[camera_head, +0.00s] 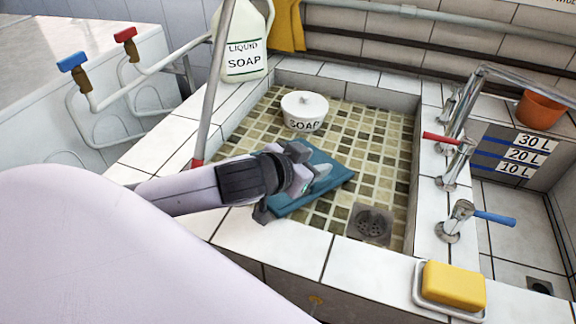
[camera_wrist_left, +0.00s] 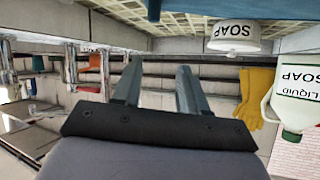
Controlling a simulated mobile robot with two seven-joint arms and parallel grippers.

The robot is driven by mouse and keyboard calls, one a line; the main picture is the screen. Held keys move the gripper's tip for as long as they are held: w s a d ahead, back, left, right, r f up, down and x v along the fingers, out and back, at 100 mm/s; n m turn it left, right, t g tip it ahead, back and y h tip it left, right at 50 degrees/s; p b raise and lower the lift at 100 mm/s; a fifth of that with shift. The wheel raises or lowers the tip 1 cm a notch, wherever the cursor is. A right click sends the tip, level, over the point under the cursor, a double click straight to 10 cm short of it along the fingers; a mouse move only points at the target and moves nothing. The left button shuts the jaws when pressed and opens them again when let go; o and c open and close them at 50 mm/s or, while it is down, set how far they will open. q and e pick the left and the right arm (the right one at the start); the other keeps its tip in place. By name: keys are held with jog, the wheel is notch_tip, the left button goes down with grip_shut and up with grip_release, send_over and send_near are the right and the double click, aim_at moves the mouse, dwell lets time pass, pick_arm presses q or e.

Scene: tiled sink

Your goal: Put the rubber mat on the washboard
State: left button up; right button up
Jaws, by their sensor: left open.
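A flat teal slab (camera_head: 333,172) lies in the near part of the tiled sink, partly behind my left gripper. I cannot tell whether it is the rubber mat, the washboard or both stacked. A strip of blue-teal surface (camera_wrist_left: 235,8) crosses the top edge of the left wrist view. My left gripper (camera_head: 318,180) is over the slab; its two fingers (camera_wrist_left: 158,88) stand apart with nothing between them. I cannot tell whether they touch the slab. My right gripper is not in view.
A white soap pot (camera_head: 305,112) stands in the sink behind the slab. A liquid soap jug (camera_head: 245,45) stands at the back left corner. Taps (camera_head: 462,215) line the right rim. A yellow sponge (camera_head: 453,286) sits at the front right. The drain (camera_head: 371,223) is clear.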

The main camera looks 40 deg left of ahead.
pick_arm(q)
jog(key=v, duration=0.8)
jog(key=shift+s, duration=0.1)
jog(key=p+v, duration=0.2)
jog(key=p, duration=0.4)
jog(key=shift+s+a+r, duration=0.1)
jog(key=shift+s+r, duration=0.05)
jog(key=shift+s, duration=0.05)
